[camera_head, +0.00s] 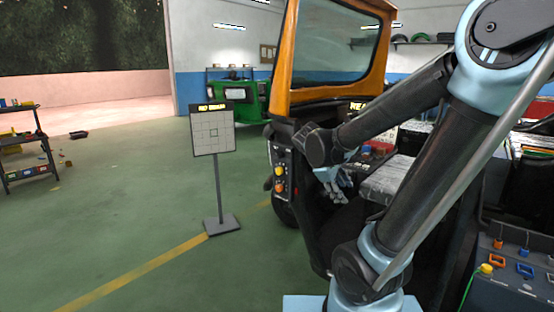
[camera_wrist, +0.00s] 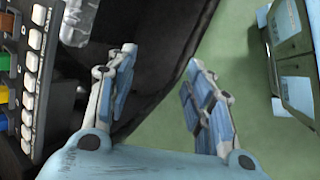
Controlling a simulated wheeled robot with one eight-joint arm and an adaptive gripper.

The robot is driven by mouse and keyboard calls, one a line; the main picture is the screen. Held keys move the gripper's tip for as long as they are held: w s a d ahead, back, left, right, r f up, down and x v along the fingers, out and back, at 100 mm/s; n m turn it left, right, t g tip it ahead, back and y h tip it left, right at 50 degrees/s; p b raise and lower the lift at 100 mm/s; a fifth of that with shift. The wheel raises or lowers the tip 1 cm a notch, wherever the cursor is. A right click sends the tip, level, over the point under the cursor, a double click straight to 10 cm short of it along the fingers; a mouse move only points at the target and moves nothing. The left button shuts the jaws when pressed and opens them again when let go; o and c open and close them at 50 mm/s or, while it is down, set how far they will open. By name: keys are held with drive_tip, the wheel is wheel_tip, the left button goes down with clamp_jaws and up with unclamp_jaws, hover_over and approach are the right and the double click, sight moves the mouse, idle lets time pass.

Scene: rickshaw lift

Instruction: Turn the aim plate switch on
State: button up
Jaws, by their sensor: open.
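The aim plate (camera_head: 213,130) is a pale gridded board with a dark header, upright on a floor stand left of the orange and black rickshaw (camera_head: 279,78). In the wrist view a dark panel with a column of white rocker switches (camera_wrist: 31,82) stands at the left edge. Their labels are too small to read, so I cannot tell which is the aim plate switch or its state. My gripper (camera_wrist: 160,60) is open and empty, to the right of the switches and apart from them. In the head view my gripper (camera_head: 338,184) is at the rickshaw's front opening.
A panel with yellow and orange knobs (camera_head: 279,171) is on the rickshaw's near side. A grey box with coloured sockets (camera_head: 512,262) stands at the lower right. A cart (camera_head: 32,155) with small items is at the far left. Green floor lies open around the stand.

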drive_tip(key=w+a+r+n+t+h, duration=0.25)
drive_tip(key=w+a+n, duration=0.25)
drive_tip(key=w+a, duration=0.25)
drive_tip(key=n+t+h, duration=0.2)
drive_tip(key=n+t, duration=0.6)
drive_tip(key=n, duration=0.2)
approach(279, 155)
drive_tip(key=x, duration=0.9)
drive_tip(key=shift+a, duration=0.25)
drive_tip(key=shift+w+f, duration=0.1)
